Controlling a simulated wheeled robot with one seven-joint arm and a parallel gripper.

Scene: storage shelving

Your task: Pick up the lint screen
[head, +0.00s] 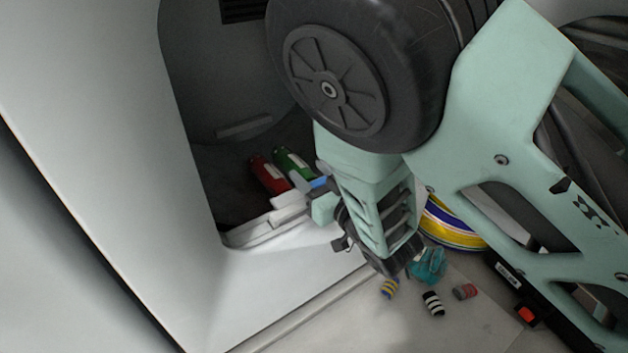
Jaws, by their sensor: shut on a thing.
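The lint screen (285,205) seems to be the pale grey-white piece at the front lip of the appliance's dark opening, in the head view. My gripper (317,198) is at the right end of this piece, shut on it. The gripper's far side and the exact contact are partly hidden by its own body. The screen appears to sit at or just above the lip; I cannot tell whether it is clear of it.
A red bottle (268,174) and a green bottle (293,163) lie inside the dark opening. Below right are a striped round container (452,226), a crumpled teal item (430,264) and small striped rolls (433,303). My arm hides much of the right side.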

